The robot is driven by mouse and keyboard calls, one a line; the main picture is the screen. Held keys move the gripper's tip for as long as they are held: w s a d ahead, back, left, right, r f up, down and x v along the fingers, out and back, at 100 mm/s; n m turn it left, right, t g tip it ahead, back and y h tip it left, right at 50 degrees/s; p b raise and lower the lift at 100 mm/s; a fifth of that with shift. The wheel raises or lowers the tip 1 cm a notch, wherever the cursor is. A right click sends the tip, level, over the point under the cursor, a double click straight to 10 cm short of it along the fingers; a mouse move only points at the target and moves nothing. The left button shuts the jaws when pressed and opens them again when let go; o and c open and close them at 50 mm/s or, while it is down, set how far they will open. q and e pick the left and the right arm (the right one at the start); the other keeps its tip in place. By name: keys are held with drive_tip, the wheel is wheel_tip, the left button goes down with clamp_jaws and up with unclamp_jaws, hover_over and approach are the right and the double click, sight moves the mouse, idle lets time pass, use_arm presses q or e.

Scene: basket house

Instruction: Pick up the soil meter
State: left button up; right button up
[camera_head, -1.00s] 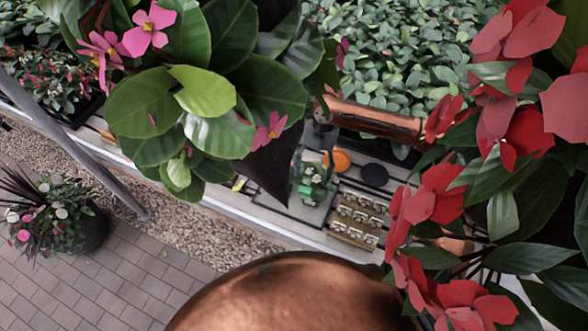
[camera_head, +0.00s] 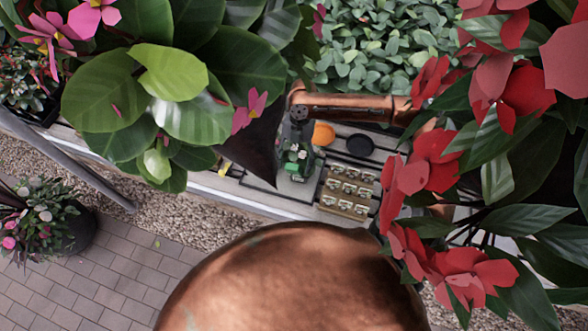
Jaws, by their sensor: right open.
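I cannot pick out the soil meter for certain. A small yellow item (camera_head: 224,168) lies at the bench's left part, too small to name. A green-and-white cluster (camera_head: 296,160) stands on a dark tray in the middle of the bench. My right gripper (camera_head: 298,140), dark and small, hangs from the copper arm coming in from the right. It is open and overlaps the top of the green cluster in the picture; I cannot tell whether they touch. My left gripper is out of view.
An orange disc (camera_head: 323,134), a black disc (camera_head: 360,145) and a wooden rack of small pots (camera_head: 347,190) sit close right of the gripper. Pink-flowered leaves (camera_head: 150,90) and red flowers (camera_head: 440,170) hang in front and hide much of the bench.

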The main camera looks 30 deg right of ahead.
drive_tip(key=shift+c, duration=0.5)
drive_tip(key=c, duration=1.4)
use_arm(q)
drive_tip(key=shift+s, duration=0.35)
use_arm(e)
drive_tip(key=shift+r, duration=0.1)
